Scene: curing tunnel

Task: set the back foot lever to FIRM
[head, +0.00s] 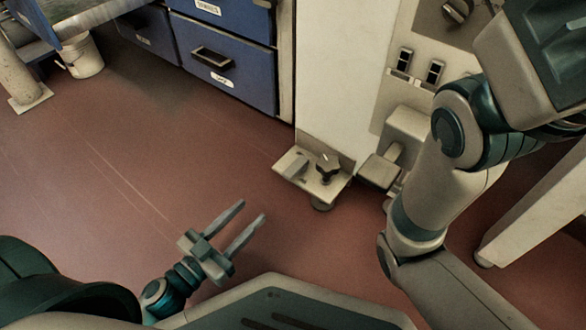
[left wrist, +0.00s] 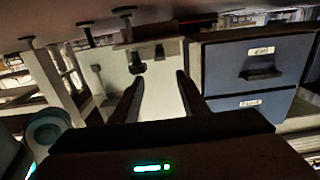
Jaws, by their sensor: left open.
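In the head view, a small bracket (head: 299,168) juts out at floor level from the foot of a pale cabinet. A dark lever-like knob (head: 327,166) stands on it, and a round foot shows underneath. I cannot read any FIRM marking or tell the lever's setting. My left gripper (head: 253,218) is low over the floor, open and empty, left of and nearer than the bracket, not touching it. In the left wrist view, which looks upside down, the open fingers (left wrist: 159,82) point toward the cabinet foot and the dark knob (left wrist: 136,66). My right gripper is out of view.
A pedal-like block (head: 380,170) stands right of the bracket. Blue drawers (head: 225,60) are behind on the left, and a white bucket (head: 82,55) is farther left. Switches (head: 435,71) sit on the panel above. My right arm crosses the right side. Floor left of the bracket is clear.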

